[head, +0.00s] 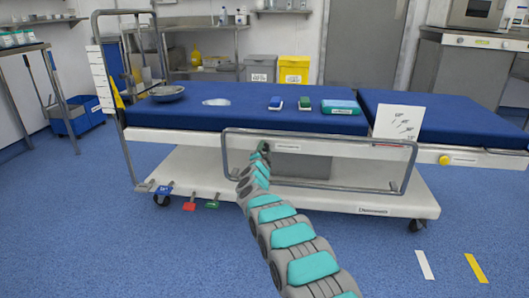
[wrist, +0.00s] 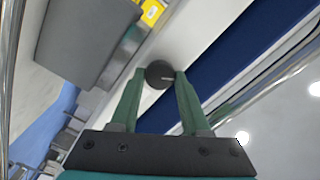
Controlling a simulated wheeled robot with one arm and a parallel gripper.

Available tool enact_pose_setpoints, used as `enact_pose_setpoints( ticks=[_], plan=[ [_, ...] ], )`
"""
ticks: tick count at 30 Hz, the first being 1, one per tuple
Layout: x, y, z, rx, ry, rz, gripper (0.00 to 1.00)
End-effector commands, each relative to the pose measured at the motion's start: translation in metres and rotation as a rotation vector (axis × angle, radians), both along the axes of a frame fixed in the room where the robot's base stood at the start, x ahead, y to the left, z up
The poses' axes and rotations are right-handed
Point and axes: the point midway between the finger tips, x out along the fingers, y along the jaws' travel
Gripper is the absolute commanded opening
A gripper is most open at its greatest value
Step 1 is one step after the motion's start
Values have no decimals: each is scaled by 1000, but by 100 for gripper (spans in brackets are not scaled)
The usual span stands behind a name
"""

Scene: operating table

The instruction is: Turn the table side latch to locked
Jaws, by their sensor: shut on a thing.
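The side latch is a dark round knob (wrist: 160,73) with a pale pointer line on its face, on the white side of the operating table (head: 180,138). In the wrist view the line points roughly right. My gripper (wrist: 158,78) has its two green fingers on either side of the knob, and it is shut on it. In the head view my gripper (head: 264,148) reaches the table side just below the blue mattress, beside a small label. There the arm and gripper mostly hide the knob. I cannot read which position the pointer marks.
A metal side rail (head: 335,134) runs around the spot where my gripper is. A yellow knob (head: 444,160) sits farther right on the table side. Red (head: 189,206) and green (head: 212,201) pedals are low at left. Blue floor in front is mostly clear.

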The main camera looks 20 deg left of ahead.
Motion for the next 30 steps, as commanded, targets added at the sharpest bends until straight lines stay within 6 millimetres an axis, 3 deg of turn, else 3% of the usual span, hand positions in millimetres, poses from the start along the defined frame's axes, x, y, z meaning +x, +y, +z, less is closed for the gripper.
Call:
enact_pose_setpoints(
  ticks=[15, 30],
  plan=[
    [0, -1, -5, 422, 103, -1, 0],
    [0, -1, -4, 579, 142, -3, 0]
  ],
)
